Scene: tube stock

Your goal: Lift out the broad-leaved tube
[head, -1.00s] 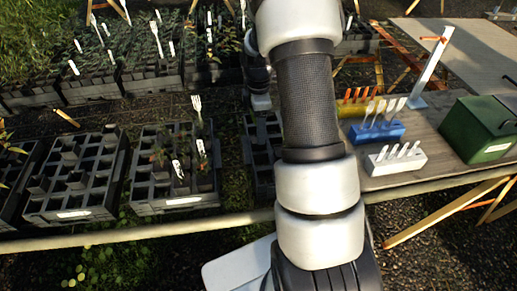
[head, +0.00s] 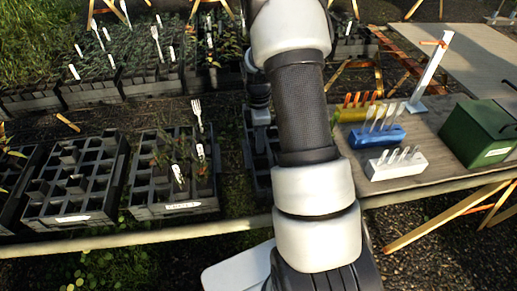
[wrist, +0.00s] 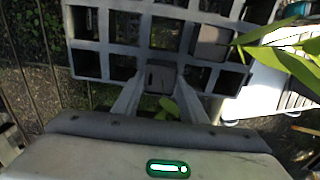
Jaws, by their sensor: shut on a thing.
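My gripper (wrist: 160,95) is shut on a dark grey square tube (wrist: 160,78) at the near edge of a grey cell tray (wrist: 108,46) in the wrist view. A small bright green leaf (wrist: 168,105) shows between the fingers, close to the palm. Long broad green leaves (wrist: 285,55) reach in from the right in the wrist view; their base is out of frame, so I cannot tell which tube they grow from. In the head view my arm hides most of that tray (head: 262,180) and the fingertips. How deep the held tube sits is unclear.
Another tube (wrist: 210,42) stands in the tray right of the gripper. Two more cell trays, a left one (head: 70,218) and a middle one (head: 176,208), stand to the left. Blue (head: 376,138) and white (head: 396,166) label holders and a green box (head: 478,132) are on the right bench.

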